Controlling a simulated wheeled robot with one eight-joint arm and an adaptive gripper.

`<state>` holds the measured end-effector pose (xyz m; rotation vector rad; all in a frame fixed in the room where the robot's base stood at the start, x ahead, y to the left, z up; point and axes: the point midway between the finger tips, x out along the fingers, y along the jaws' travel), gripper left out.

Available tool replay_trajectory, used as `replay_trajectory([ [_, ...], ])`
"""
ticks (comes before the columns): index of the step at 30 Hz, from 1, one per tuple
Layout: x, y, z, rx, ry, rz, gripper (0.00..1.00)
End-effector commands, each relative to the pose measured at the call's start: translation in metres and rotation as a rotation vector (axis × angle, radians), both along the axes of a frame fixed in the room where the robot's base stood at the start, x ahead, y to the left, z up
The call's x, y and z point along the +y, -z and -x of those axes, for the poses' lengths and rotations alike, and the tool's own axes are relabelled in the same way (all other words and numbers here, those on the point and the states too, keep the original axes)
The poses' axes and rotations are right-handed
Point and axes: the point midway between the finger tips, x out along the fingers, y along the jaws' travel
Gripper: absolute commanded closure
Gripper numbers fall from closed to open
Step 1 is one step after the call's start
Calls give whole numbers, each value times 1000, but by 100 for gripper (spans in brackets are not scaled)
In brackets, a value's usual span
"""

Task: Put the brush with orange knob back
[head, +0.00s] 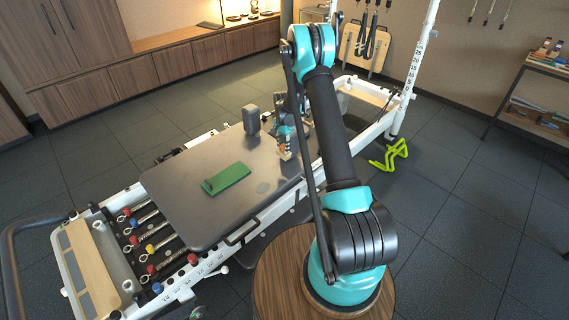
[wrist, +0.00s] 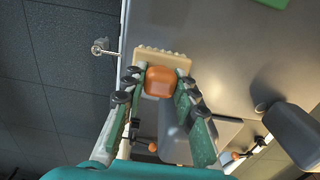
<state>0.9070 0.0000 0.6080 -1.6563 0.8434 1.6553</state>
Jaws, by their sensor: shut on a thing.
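My gripper (wrist: 160,84) is shut on the orange knob (wrist: 161,82) of the brush in the wrist view, with a finger on each side. The brush's pale, scalloped body (wrist: 163,57) shows beyond the knob, over the edge of the grey carriage top. In the head view my gripper (head: 284,146) is low at the far right side of the carriage (head: 200,205), where the brush is small and partly hidden by my arm. I cannot tell whether the brush touches the surface.
A green pad (head: 226,179) lies on the carriage. A grey shoulder rest (head: 251,120) stands at its far end and also shows in the wrist view (wrist: 292,133). Coloured spring ends (head: 150,248) line the near end. A yellow-green stand (head: 389,154) is on the floor.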

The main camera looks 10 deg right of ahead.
Motion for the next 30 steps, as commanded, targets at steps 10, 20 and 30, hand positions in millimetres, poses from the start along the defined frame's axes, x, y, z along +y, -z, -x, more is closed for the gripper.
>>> replay_trajectory([
  [10,0,59,0,0,0,0,100],
  [20,0,90,0,0,0,0,100],
  [30,0,100,0,0,0,0,100],
])
